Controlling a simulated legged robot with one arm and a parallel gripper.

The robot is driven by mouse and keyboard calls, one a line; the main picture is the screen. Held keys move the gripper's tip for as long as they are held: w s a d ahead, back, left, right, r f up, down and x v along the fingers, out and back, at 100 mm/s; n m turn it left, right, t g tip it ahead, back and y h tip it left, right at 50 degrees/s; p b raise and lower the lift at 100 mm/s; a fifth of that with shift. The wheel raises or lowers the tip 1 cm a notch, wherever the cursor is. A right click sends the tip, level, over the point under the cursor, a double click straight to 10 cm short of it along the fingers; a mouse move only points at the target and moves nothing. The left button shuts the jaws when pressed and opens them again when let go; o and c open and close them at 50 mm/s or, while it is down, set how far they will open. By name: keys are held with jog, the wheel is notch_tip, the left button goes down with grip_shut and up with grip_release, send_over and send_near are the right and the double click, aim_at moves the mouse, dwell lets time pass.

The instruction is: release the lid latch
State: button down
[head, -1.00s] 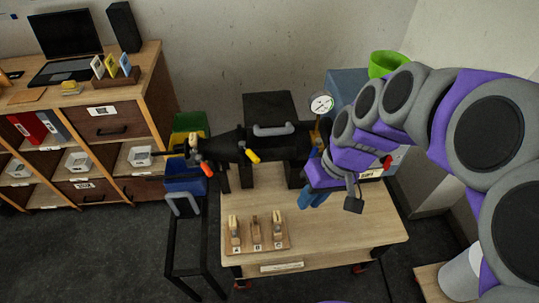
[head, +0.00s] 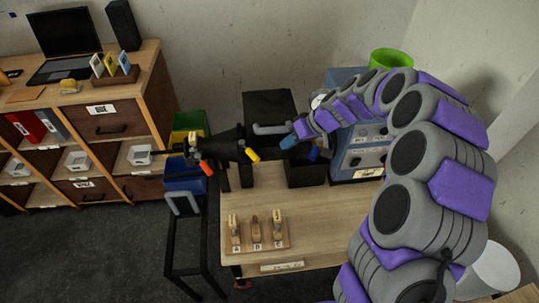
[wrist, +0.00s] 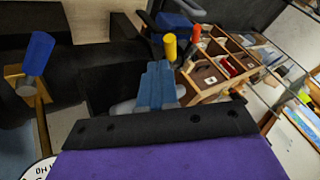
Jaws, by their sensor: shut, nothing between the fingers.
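A black machine (head: 268,104) with a raised-looking lid block stands on the wooden bench, and a grey bar handle (head: 270,129) is on its front. My gripper (head: 288,141) has blue fingers held together, with nothing between them. Its tips are close to the right end of the grey handle. In the wrist view the fingers (wrist: 157,86) overlap the grey handle (wrist: 122,108), so contact cannot be told. A yellow-tipped lever (head: 252,154), a red-tipped lever (head: 206,168) and a blue-tipped lever (head: 314,152) sit along the machine. Which part is the latch is unclear.
A grey-blue control box (head: 358,150) stands right of my gripper, with a green bin (head: 391,60) behind it. A wooden block with lettered pegs (head: 257,238) is on the bench front. A black stand (head: 190,240) is at left. The bench's front right is clear.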

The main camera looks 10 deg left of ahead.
aim_at(250, 153)
jog(key=shift+w+f, duration=0.3)
jog(key=b+x, duration=0.1)
jog(key=x, duration=0.9)
dwell(0.4)
